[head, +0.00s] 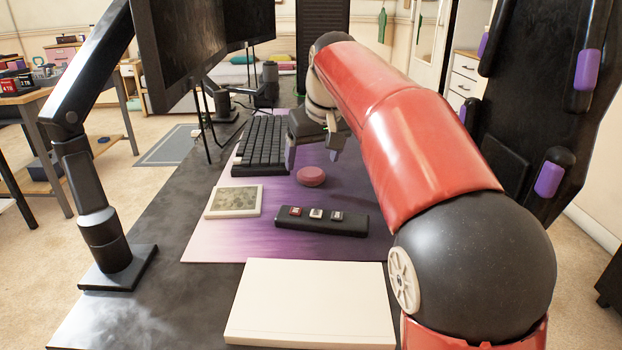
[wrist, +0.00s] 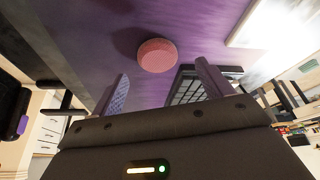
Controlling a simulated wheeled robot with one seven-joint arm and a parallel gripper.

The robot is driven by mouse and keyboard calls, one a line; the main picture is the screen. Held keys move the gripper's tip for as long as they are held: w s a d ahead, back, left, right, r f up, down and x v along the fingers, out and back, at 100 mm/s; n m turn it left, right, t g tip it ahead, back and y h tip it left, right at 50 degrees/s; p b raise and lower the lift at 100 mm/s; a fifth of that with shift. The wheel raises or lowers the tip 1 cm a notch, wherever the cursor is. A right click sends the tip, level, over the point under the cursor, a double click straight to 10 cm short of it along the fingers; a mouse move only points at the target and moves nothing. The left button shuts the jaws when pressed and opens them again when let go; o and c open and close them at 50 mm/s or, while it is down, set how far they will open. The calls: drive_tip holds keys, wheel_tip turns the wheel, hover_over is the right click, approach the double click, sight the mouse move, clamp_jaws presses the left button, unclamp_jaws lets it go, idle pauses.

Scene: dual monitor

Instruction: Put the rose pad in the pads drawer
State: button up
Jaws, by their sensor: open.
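The rose pad (head: 311,176) is a small round pink disc lying flat on the purple desk mat (head: 240,240). It also shows in the wrist view (wrist: 157,55), ahead of the fingertips. My gripper (head: 314,158) is open and empty, with its two fingers spread. In the head view it hangs just behind and above the pad. In the wrist view the fingers (wrist: 162,82) do not touch the pad. A white drawer unit (head: 465,75) with dark handles stands at the back right; I cannot tell which drawer is the pads drawer.
A black keyboard (head: 262,146) lies left of my gripper. A pale framed square (head: 234,201), a dark bar with three keycaps (head: 321,221) and a cream slab (head: 310,305) lie in front of the pad. Monitors on an arm (head: 90,150) stand at left. A dark panel with purple-ended pieces is at right.

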sight(310, 171)
drive_tip(key=x, duration=0.4)
drive_tip(key=shift+w+b, duration=0.25)
drive_tip(key=shift+b, duration=0.1)
drive_tip(key=shift+c, duration=0.2)
drive_tip(key=c, duration=1.1)
drive_tip(key=shift+r, duration=0.15)
wheel_tip(310, 171, up, 20)
drive_tip(key=p, duration=0.8)
drive_tip(key=shift+p, duration=0.3)
